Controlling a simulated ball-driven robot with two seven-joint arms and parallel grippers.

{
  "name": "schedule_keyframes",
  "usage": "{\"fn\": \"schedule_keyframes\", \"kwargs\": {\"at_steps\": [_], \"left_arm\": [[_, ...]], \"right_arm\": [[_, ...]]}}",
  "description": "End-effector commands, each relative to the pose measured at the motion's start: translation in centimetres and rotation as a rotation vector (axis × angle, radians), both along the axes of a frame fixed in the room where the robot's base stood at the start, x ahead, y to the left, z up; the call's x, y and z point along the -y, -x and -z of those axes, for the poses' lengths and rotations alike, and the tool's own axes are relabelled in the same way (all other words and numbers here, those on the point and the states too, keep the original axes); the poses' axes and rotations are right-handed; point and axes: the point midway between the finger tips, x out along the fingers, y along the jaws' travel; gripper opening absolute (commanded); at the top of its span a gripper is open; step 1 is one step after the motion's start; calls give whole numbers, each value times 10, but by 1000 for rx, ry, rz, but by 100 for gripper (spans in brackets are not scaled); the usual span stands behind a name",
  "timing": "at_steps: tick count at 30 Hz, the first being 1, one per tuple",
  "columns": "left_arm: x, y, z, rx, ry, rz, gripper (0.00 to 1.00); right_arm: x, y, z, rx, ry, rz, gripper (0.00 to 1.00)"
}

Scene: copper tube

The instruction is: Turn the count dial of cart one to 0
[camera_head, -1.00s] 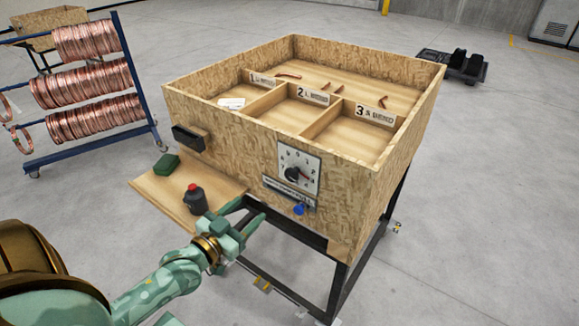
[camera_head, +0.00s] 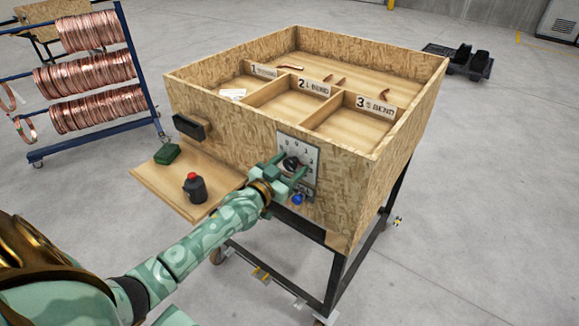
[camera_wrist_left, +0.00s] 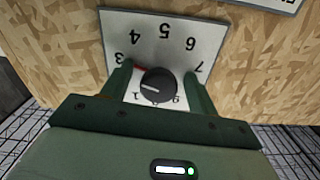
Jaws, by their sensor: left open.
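The count dial is a black round knob (camera_wrist_left: 158,85) on a white number plate (camera_wrist_left: 165,38) on the cart's front. The plate also shows in the head view (camera_head: 308,152). In the wrist view the digits appear upside down, with 3 to 7 readable and 1 and 9 nearer the gripper. A pale mark on the knob points left, roughly between 1 and 3; a finger hides that digit. A red mark shows near 3. My left gripper (camera_head: 295,165) is open, one finger on each side of the knob, with small gaps. My right gripper is not in view.
The chipboard cart (camera_head: 235,127) has bins labelled 1, 2 and 3. A blue knob (camera_head: 297,199) sits below the dial. A copper coil rack (camera_head: 90,85) is left.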

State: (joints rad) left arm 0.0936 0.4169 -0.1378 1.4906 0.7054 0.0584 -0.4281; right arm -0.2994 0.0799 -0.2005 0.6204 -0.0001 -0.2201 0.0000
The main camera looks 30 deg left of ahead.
Motion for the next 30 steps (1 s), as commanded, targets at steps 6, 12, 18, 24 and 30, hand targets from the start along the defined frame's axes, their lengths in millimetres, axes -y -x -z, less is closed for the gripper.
{"fn": "schedule_keyframes", "kwargs": {"at_steps": [6, 12, 18, 24, 30], "left_arm": [[0, 0, 0, 0, 0, 0, 59], [0, 0, 0, 0, 0, 0, 14], [0, 0, 0, -1, 7, 0, 15], [0, 0, -1, -4, 62, 0, 15], [1, 0, -2, -15, 190, 0, 15]], "right_arm": [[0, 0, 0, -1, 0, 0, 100], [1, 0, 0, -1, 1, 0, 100], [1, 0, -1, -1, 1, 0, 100], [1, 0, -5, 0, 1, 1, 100], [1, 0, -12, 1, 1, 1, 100]]}}
